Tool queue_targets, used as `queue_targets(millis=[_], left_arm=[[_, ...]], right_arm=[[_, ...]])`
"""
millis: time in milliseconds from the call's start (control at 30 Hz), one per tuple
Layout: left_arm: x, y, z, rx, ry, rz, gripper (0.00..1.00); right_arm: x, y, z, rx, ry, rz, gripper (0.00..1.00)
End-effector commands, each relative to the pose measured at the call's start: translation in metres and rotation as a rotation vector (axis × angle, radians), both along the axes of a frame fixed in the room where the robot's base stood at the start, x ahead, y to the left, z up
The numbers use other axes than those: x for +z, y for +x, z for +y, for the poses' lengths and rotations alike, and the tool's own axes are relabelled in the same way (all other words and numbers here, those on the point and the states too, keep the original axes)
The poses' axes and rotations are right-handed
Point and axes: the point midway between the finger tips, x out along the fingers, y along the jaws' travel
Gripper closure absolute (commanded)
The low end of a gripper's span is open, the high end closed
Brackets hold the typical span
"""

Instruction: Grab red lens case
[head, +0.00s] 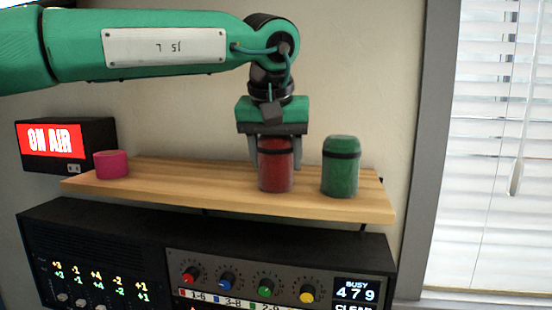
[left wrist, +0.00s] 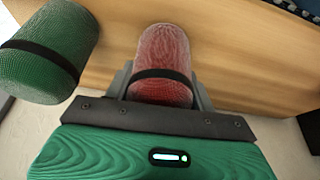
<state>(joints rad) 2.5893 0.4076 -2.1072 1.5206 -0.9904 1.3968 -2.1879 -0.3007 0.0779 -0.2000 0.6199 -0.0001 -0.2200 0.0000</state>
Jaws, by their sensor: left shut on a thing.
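The red lens case (head: 276,171) is a red cylinder with a dark band, upright on the wooden shelf (head: 225,201). It also shows in the left wrist view (left wrist: 163,50), between the two fingers. My left gripper (head: 275,158) comes down from above and is shut on the red lens case, one finger on each side. I cannot tell any gap between the case and the shelf. In the left wrist view, my left gripper (left wrist: 160,95) covers the near end of the case. My right gripper is in neither view.
A green lens case (head: 341,170) stands close to the right of the red one, also in the left wrist view (left wrist: 45,50). A pink ring-like object (head: 111,165) sits at the shelf's left end. An ON AIR sign (head: 66,144) is behind it. Audio consoles (head: 280,262) lie below the shelf.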

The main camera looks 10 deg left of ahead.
Motion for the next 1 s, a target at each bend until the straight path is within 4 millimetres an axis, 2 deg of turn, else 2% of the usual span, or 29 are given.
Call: queue_targets(millis=[267,600,1000], left_arm=[[0.022,0.001,0.000,0.000,-0.002,-0.003,0.76],[0.083,0.000,-0.001,0.002,-0.004,-0.001,0.76],[0.152,0.000,-0.001,0.000,-0.002,-0.002,0.76]], right_arm=[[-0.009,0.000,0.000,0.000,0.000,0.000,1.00],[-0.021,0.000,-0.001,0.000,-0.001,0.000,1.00],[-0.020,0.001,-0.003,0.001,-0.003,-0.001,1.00]])
